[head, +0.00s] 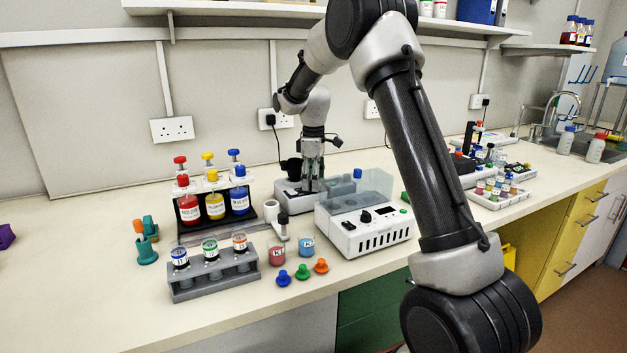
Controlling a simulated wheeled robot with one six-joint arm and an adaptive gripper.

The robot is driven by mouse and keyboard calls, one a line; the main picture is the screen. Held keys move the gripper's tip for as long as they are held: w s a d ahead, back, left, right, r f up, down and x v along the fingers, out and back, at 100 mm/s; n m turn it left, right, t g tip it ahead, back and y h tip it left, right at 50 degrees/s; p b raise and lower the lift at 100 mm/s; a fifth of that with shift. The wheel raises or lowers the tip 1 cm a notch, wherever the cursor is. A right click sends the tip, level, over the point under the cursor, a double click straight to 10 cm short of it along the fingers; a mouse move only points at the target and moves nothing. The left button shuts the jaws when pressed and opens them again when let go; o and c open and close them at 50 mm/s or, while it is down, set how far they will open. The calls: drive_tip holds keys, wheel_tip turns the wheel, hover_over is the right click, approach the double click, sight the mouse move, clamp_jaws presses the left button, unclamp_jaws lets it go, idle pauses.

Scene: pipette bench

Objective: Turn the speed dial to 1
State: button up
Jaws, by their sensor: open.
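A white box-shaped device (345,237) with a clear raised cover stands near the middle of the bench. A small black dial (366,216) sits on its sloped front panel. The dial's markings and pointer are too small to read. My gripper (312,178) points down behind and to the left of this device, apart from the dial. Its jaws are open, and I see nothing held in them. It is above or in front of a grey-and-white unit (292,208) at the back, and I cannot tell whether they touch.
A grey rack (215,281) with small labelled jars stands at the front left, with red, yellow and blue bottles (214,206) behind it. Two small beakers and coloured stoppers (302,272) stand left of the white device. The bench's far left is mostly clear.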

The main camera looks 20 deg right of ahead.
drive_tip(key=shift+c, duration=0.2)
drive_tip(key=c, duration=1)
drive_tip(key=shift+c, duration=0.2)
drive_tip(key=shift+m, duration=0.4)
drive_tip(key=m, duration=0.4)
drive_tip(key=shift+m, duration=0.3)
drive_tip(key=m, duration=0.4)
drive_tip(key=shift+m, duration=0.3)
drive_tip(key=m, duration=0.5)
drive_tip(key=shift+m, duration=2.4)
drive_tip(key=shift+r, duration=0.1)
